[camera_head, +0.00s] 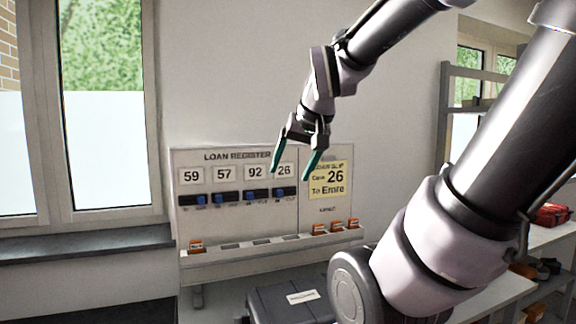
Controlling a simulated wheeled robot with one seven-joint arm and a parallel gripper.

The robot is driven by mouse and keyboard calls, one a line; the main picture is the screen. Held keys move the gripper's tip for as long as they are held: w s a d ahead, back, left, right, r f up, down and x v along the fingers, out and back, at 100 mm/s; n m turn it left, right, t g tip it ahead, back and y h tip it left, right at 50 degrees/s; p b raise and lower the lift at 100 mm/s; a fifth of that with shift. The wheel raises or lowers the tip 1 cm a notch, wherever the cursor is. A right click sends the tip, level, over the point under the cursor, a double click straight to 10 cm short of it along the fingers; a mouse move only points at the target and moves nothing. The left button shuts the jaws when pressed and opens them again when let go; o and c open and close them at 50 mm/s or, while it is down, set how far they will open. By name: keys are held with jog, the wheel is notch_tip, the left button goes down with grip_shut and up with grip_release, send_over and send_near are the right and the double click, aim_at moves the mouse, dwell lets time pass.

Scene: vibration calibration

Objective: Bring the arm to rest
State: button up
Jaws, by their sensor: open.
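My gripper (294,172) hangs in the air at the upper middle, with its two green-tipped fingers apart and nothing between them. It points down in front of a grey board headed "LOAN REGISTER" (235,157). From this view the fingers overlap the board's right half, and I cannot tell whether they touch it. My arm (385,40) reaches in from the upper right, bent, with its thick links across the right side of the picture.
The board shows 59, 57, 92, 26 above blue sliders (220,197). Orange-labelled pieces (336,227) stand on the ledge below. A dark case (290,300) lies underneath. Shelving (445,120) stands right, windows left.

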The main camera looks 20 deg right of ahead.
jog(key=shift+y, duration=0.7)
jog(key=s+a, duration=0.1)
jog(key=s, duration=0.1)
jog(key=s+a+r, duration=0.1)
jog(key=shift+s+a, duration=0.35)
